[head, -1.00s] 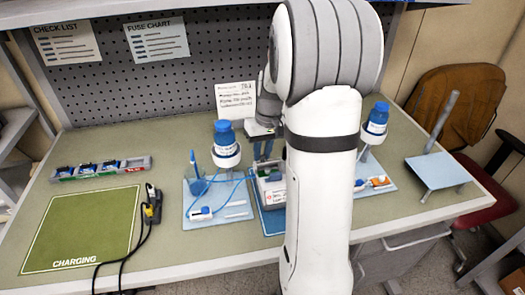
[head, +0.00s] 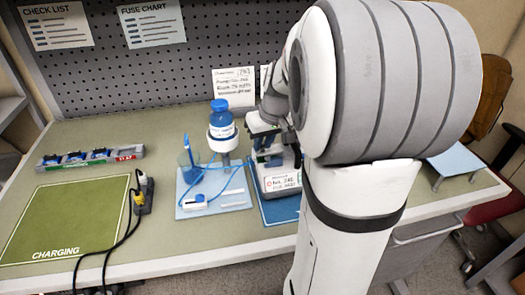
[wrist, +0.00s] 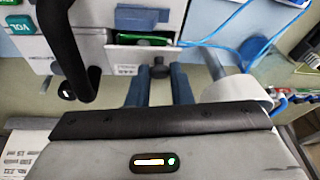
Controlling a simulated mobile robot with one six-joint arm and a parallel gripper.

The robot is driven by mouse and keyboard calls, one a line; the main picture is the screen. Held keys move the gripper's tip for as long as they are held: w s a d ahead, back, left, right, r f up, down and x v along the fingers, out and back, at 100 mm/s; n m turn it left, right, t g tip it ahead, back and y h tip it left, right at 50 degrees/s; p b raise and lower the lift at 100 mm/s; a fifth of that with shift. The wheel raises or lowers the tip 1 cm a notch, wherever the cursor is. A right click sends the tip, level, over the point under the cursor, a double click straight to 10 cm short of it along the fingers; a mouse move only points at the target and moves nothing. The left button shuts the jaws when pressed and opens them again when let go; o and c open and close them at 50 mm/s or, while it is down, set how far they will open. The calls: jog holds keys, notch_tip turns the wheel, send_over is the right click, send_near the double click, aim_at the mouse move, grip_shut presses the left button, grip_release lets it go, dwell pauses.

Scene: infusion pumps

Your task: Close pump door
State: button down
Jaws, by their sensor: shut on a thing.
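The pump (head: 278,180) stands on a blue mat in the head view, partly hidden behind my arm. In the wrist view its door (wrist: 128,55) is a pale panel with a barcode label. A dark gap with a green part shows behind the door's upper edge, so it looks partly open. A dark door knob (wrist: 159,70) sits between the two blue fingers of my gripper (wrist: 159,80), which is shut on it. The gripper (head: 263,143) is at the top of the pump in the head view.
A bottle in a white ring stand (head: 222,133) is close to the left of my gripper. Blue tubing (wrist: 240,25) runs near the pump. A black handle (wrist: 70,50) rises beside the door. The green charging mat (head: 65,220) is at left.

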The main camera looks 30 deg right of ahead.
jog(key=shift+s+a+f+t+h+b, duration=0.25)
jog(key=shift+f+t+b, duration=0.35)
jog(key=shift+b, duration=1.25)
jog(key=shift+s+d+f+t+h+b, duration=0.15)
jog(key=shift+s+f+t+b, duration=0.4)
jog(key=shift+b, duration=1.3)
jog(key=t+b, duration=0.1)
jog(key=b, duration=0.1)
jog(key=shift+r+b, duration=0.1)
jog(key=shift+b, duration=0.25)
jog(key=shift+r+t+b, duration=0.1)
jog(key=shift+t+b, duration=0.15)
jog(key=shift+b, duration=0.35)
jog(key=c, duration=1.3)
grip_release()
jog(key=shift+r, duration=0.1)
jog(key=p+v, duration=0.1)
jog(key=v, duration=0.6)
jog(key=shift+s+r, duration=0.2)
jog(key=shift+s, duration=0.1)
